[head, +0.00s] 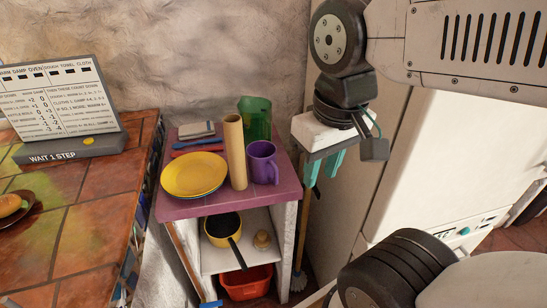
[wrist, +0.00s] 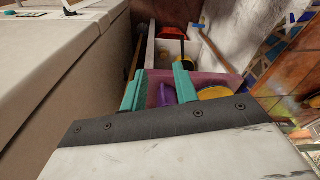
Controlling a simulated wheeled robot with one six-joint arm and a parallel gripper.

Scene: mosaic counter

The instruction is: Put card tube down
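The card tube (head: 235,152) is a tall tan cylinder. It stands upright on the purple top (head: 209,210) of a small shelf unit in the head view, between the yellow plate and the purple mug. I cannot make it out in the wrist view. My gripper (head: 322,172) has teal fingers pointing down, to the right of the shelf top and apart from the tube. In the wrist view my gripper (wrist: 158,88) shows its two fingers spread with nothing held between them.
Beside the tube are a yellow plate (head: 193,174) on a blue one, a purple mug (head: 262,162) and a green cup (head: 255,117). A pan (head: 222,230) sits on the shelf below, above a red bin (head: 246,282). A tiled counter (head: 75,220) stands left; a white appliance (head: 440,170) stands right.

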